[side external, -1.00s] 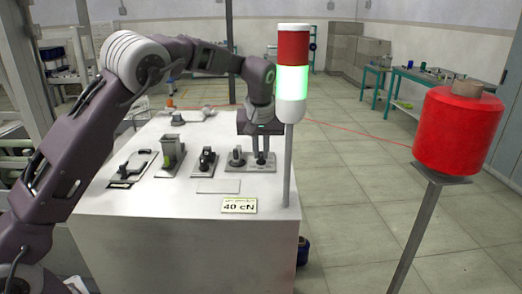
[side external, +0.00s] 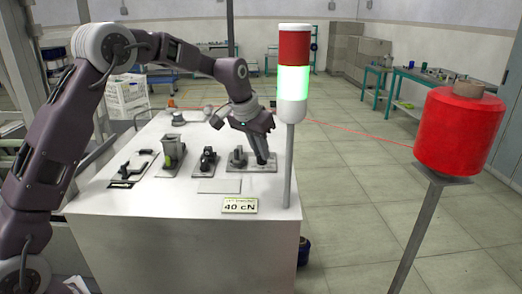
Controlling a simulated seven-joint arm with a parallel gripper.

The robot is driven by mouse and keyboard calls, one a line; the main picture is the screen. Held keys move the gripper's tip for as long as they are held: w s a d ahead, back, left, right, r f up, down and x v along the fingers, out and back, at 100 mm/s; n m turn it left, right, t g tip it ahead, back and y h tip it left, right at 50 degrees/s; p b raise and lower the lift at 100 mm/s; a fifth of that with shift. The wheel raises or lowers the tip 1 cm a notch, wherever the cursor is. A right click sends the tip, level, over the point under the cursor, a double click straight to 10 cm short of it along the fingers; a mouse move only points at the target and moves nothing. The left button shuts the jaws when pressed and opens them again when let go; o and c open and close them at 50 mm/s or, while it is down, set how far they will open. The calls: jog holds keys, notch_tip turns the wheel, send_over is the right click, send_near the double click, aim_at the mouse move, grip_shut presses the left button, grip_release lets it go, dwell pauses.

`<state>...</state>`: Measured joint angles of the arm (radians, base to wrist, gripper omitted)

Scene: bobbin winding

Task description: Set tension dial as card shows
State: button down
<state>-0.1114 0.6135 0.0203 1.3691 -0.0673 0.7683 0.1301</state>
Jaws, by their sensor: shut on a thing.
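The card (side external: 240,206) stands at the front edge of the white bench and reads "40 cN"; a smaller line above it is too small to read. A grey plate (side external: 233,168) at the bench's right side carries a dark round fitting (side external: 238,157) on its left half. My gripper (side external: 263,160) is shut on the tension dial at the plate's right half, with the hand tilted up to the left. The fingers hide the dial, so I cannot read its setting.
A signal tower (side external: 293,75) with its green section lit rises close right of my gripper. Other fixtures (side external: 171,150) stand left on the bench (side external: 150,215). A red thread runs from the bench to a red spool (side external: 458,132) on a stand at right.

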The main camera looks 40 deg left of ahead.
jog(key=shift+m+h, duration=0.3)
jog(key=shift+m, duration=0.3)
jog(key=c, duration=1.5)
grip_release()
jog(key=v, duration=0.7)
jog(key=shift+r, duration=0.1)
